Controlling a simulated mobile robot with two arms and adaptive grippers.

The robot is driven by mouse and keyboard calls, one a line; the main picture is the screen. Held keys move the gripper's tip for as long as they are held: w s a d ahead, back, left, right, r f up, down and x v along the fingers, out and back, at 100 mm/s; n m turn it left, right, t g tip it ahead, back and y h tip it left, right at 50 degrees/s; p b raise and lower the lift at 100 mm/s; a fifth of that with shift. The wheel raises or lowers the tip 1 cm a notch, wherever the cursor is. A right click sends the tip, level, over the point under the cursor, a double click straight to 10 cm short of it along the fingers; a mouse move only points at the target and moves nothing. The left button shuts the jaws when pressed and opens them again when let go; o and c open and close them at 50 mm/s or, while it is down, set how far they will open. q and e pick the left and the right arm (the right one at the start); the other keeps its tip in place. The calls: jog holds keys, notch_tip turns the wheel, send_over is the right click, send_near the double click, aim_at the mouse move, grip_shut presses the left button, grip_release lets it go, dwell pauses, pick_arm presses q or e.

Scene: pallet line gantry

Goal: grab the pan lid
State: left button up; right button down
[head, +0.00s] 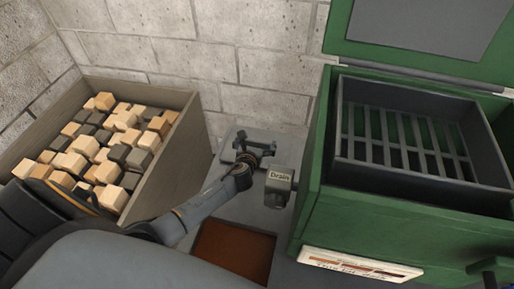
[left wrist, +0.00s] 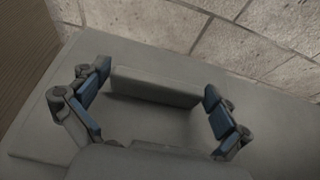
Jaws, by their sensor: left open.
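A flat grey plate that looks like the pan lid (head: 228,152) lies on the floor near the back wall, beside the brown-red recess. In the left wrist view, the grey lid surface (left wrist: 270,125) fills much of the picture, with a raised grey bar (left wrist: 155,87) on it like a handle. My left gripper (head: 255,150) is open over the lid. Its two blue-padded fingers stand apart, one near each end of the bar, and nothing is gripped. I cannot tell whether they touch the bar. My right gripper is out of view.
A bin of wooden and dark blocks (head: 180,165) stands left. A green machine (head: 310,215) with a grated tray (head: 415,178) stands right. A small grey box marked Drain (head: 280,184) sits close beside my left gripper. The brown-red recess (head: 233,250) lies in front.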

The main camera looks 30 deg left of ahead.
pick_arm(q)
jog(key=c, duration=0.9)
